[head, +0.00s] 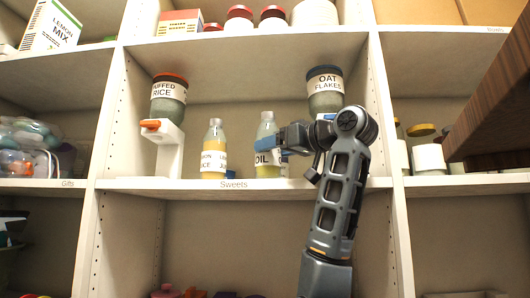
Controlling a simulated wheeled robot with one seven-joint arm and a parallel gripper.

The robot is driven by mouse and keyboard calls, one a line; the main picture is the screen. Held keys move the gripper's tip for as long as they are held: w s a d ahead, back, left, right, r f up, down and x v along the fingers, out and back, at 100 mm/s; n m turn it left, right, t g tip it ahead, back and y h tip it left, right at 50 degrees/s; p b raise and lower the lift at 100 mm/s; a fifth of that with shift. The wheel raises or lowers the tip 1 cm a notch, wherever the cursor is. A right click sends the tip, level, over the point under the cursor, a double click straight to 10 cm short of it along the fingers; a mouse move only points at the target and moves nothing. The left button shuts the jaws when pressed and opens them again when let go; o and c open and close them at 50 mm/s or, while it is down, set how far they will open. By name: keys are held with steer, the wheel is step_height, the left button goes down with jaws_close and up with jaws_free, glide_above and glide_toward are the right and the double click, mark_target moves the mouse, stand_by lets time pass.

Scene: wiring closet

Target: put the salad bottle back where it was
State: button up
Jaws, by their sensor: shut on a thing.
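The salad bottle (266,129), clear with a pale cap, yellow-green contents and a white label reading "OIL", is upright in the middle shelf bay marked "Sweets". My gripper (277,145) reaches in from the right and is shut on the bottle around its label, hiding part of it. The bottle's base is at about shelf level; I cannot tell whether it touches the shelf (215,186).
A yellow juice bottle (214,148) stands just left of it. A puffed rice dispenser (168,100) is further left, and an oat flakes dispenser (325,92) is behind my arm. Upright dividers bound the bay. A brown wooden panel (495,90) juts in at right.

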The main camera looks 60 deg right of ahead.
steer(key=shift+s+f, duration=0.1)
steer(key=shift+f, duration=0.25)
steer(key=shift+f, duration=0.2)
steer(key=o, duration=1.3)
steer(key=shift+r, duration=0.25)
steer(key=shift+s+f, duration=0.15)
steer(key=shift+s, duration=0.15)
steer(key=b+v, duration=0.3)
steer(key=v, duration=0.8)
steer(key=shift+b, duration=0.3)
steer(key=shift+s+a, duration=0.1)
steer(key=shift+s, duration=0.05)
